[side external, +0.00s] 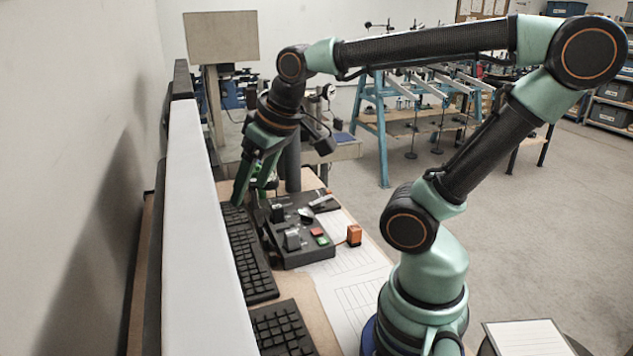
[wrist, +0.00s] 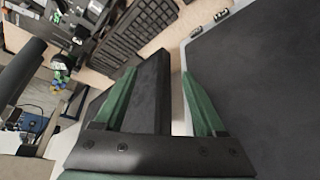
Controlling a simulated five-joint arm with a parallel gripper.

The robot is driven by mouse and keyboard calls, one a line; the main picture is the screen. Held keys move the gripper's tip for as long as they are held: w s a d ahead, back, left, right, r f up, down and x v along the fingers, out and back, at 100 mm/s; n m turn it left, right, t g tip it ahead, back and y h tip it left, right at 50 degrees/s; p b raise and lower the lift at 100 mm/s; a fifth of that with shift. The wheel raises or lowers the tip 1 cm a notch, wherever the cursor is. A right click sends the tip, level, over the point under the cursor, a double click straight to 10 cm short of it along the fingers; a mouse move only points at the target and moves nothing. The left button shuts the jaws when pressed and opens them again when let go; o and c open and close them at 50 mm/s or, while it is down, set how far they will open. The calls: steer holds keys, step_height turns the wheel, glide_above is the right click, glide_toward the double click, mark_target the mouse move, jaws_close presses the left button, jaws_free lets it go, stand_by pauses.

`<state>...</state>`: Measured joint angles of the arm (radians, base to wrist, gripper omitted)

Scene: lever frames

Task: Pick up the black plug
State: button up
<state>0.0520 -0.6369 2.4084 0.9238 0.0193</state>
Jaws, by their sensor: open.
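My gripper (side external: 253,192) is open, its green fingers pointing down above the far end of the desk, behind a black control box (side external: 292,253). A small black block (side external: 277,212) on that box may be the black plug, but it is too small to be sure. In the wrist view my gripper (wrist: 158,73) has its fingers spread. A long dark block (wrist: 150,85) shows between them; I cannot tell whether it is the plug, or whether it touches a finger.
Black keyboards (side external: 250,255) lie along a long pale panel (side external: 195,220) on the left. The box carries red and green buttons. An orange block (side external: 354,235) stands beside it, near printed paper sheets (side external: 350,280). A large dark panel (wrist: 255,90) fills the right of the wrist view.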

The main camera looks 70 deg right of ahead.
steer(key=w+d+f+m+g, duration=0.1)
steer(key=w+d+m+g, duration=0.25)
steer(key=w+d, duration=0.55)
steer(key=m+g, duration=0.2)
steer(key=m, duration=0.3)
glide_above(277, 206)
step_height(277, 206, down, 9)
steer(key=f, duration=0.5)
steer(key=shift+s+d+f, duration=0.2)
steer(key=shift+f, duration=0.1)
steer(key=shift+w+a+f, duration=0.1)
steer(key=shift+w+f, duration=0.05)
steer(key=shift+f, duration=1.2)
steer(key=shift+w+a+f, duration=0.1)
steer(key=shift+f, duration=1.25)
jaws_close()
